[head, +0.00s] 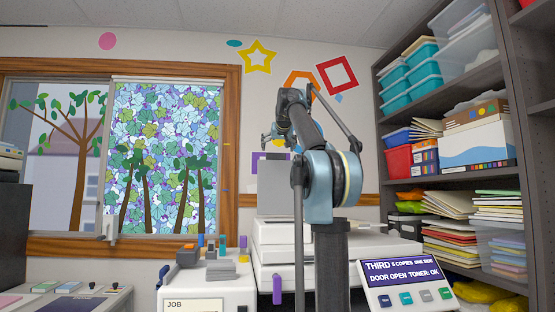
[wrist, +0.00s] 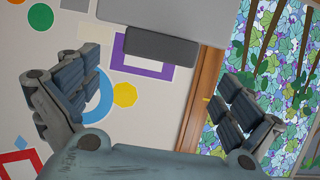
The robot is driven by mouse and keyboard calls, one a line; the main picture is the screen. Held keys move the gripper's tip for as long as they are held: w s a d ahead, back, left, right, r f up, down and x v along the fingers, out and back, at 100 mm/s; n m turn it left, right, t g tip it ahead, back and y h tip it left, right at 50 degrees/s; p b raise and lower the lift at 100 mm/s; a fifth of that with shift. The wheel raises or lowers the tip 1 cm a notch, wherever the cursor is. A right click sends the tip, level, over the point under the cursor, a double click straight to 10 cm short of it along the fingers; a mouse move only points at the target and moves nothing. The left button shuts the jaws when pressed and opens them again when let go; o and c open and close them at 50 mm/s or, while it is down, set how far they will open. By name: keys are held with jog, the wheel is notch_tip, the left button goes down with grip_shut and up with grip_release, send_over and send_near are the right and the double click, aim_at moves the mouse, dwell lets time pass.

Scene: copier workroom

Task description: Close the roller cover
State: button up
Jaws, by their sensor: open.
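A flat grey panel (head: 283,187), which looks like the roller cover, stands upright on the white copier (head: 285,244) behind my arm. In the wrist view a grey panel (wrist: 170,12) with a darker grey strip (wrist: 162,46) along its edge shows at the top, likely the same cover. My gripper (wrist: 161,68) is open and empty, its fingers spread wide below the panel and apart from it in the picture. In the head view my arm hides most of the gripper and part of the copier.
A display (head: 408,283) at front right reads "DOOR OPEN". A white unit (head: 205,293) with grey and coloured blocks stands at front left. A dark shelf (head: 450,90) with bins and paper lines the right. A window (head: 165,160) is at back left.

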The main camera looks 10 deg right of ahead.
aim_at(276, 154)
jog(key=x, duration=0.7)
